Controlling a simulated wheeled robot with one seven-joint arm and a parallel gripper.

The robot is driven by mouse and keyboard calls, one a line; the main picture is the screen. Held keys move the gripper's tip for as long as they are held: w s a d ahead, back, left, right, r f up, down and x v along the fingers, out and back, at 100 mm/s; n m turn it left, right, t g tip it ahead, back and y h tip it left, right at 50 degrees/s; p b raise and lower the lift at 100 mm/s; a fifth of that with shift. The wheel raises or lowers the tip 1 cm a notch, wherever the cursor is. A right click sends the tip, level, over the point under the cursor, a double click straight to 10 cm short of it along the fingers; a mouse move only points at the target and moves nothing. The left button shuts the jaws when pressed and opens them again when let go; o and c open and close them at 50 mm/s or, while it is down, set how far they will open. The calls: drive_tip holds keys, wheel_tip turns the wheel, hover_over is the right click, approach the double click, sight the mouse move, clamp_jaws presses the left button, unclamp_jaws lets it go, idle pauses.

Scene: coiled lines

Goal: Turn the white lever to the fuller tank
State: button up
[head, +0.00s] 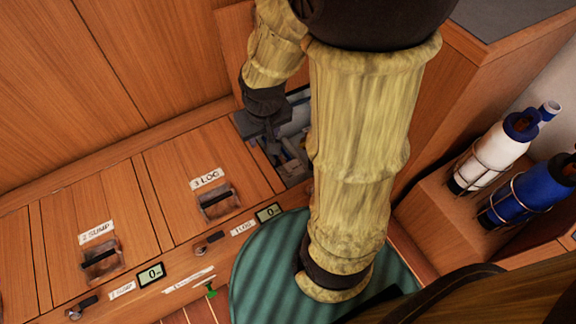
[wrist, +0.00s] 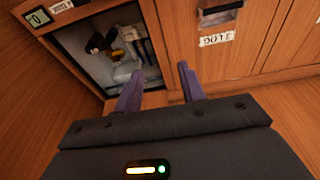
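My gripper (head: 272,135) hangs over an open compartment in the wooden counter, partly hidden behind my arm. In the wrist view my gripper (wrist: 160,70) has its two purple fingers apart with nothing between them. The open compartment (wrist: 82,48) lies ahead and left of the fingers. Inside are a pale grey part, a dark part and a small yellow part (wrist: 117,53), too small to name. In the head view the compartment (head: 294,172) shows grey parts, mostly covered by my arm. I cannot make out a white lever or either tank's level.
Closed hatches labelled 3 LOG (head: 207,179) and 2 SUMP (head: 97,232) have recessed handles. Small displays (head: 269,213) and (head: 151,274) read 0. A white bottle (head: 490,158) and a blue bottle (head: 532,193) stand in racks at right. A teal ribbed round surface (head: 262,270) lies below my arm.

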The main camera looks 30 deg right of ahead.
drive_tip(key=w+d+f+g+b, duration=0.2)
drive_tip(key=w+d+f+b, duration=0.35)
drive_tip(key=f, duration=0.65)
drive_tip(key=b, duration=0.2)
hover_over(288, 168)
wheel_tip(288, 168, down, 11)
drive_tip(key=shift+r+p, duration=0.15)
drive_tip(key=shift+p, duration=0.15)
wheel_tip(288, 168, down, 18)
drive_tip(key=b, duration=1)
drive_tip(key=shift+r, duration=0.25)
clamp_jaws()
